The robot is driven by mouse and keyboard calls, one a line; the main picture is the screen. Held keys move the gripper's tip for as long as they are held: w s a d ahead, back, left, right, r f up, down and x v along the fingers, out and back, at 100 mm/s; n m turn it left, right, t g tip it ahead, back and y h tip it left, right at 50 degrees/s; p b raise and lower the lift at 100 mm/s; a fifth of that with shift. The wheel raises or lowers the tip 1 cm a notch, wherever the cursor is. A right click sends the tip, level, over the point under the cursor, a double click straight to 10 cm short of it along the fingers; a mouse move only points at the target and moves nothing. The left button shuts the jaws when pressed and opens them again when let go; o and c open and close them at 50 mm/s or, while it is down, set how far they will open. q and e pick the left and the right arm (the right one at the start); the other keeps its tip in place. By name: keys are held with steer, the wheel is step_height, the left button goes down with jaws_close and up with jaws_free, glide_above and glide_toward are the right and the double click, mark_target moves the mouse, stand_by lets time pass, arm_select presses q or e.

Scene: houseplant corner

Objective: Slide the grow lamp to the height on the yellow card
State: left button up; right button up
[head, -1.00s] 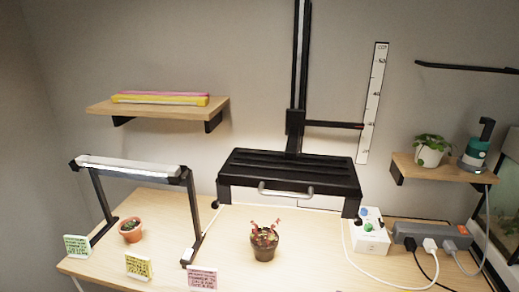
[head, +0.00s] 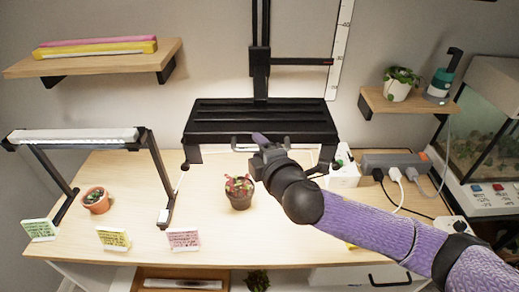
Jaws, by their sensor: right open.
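The black grow lamp (head: 225,112) hangs on a vertical black rail (head: 262,30) on the back wall, with a grey handle on its front edge. A red-tipped pointer (head: 305,61) reaches from its carriage to a white height scale (head: 340,45). The yellow card (head: 113,239) stands at the table's front left; its writing is too small to read. My right gripper (head: 262,141) is open, in front of the lamp's handle and partly hiding it; I cannot tell whether it touches. My left gripper is not in view.
A potted plant (head: 239,194) stands on the table below the lamp. A smaller lamp frame (head: 156,170), a green card (head: 39,229) and a pink card (head: 183,239) are at left. A white socket box (head: 345,174) and grey power strip (head: 393,163) lie at right.

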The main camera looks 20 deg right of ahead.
jaws_close()
stand_by(1.4)
